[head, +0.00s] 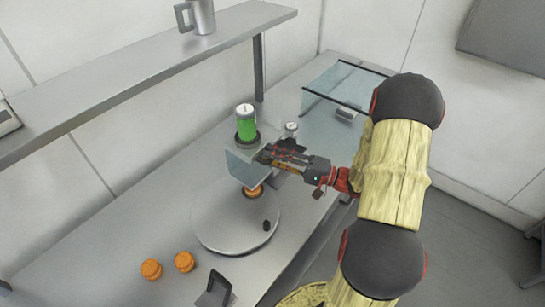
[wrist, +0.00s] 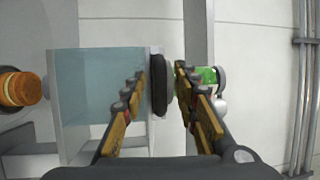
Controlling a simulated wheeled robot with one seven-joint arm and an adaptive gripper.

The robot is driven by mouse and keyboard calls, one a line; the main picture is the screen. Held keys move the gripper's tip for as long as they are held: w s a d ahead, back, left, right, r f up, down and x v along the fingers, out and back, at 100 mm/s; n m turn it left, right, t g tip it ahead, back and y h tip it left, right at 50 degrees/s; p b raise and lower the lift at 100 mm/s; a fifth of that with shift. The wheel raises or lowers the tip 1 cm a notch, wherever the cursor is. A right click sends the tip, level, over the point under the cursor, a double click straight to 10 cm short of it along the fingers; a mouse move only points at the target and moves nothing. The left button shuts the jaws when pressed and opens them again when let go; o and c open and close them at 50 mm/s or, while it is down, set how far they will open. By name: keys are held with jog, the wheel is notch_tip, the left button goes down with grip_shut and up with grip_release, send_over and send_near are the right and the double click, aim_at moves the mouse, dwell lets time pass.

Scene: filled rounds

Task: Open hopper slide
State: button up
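The hopper (head: 246,125) is a clear cylinder with green filling and a pale cap, standing in a dark collar above a clear panel (head: 240,168). Its green part also shows at the right in the wrist view (wrist: 207,75). My gripper (head: 266,154) is in front of the hopper's base and hides part of it. In the wrist view its fingers (wrist: 160,80) are apart, on either side of a dark rounded piece (wrist: 159,98), with gaps visible. I cannot tell whether this piece is the slide's handle. The slide's position is hidden.
A round grey turntable (head: 225,225) with a dark knob lies below, an orange round (head: 253,191) at its back edge. Two orange rounds (head: 151,269) (head: 184,261) sit at the left. A glass guard (head: 340,85) stands behind; a shelf (head: 150,75) with a jug (head: 198,16) is above.

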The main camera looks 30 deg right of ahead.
jog(key=shift+c, duration=1.4)
grip_shut()
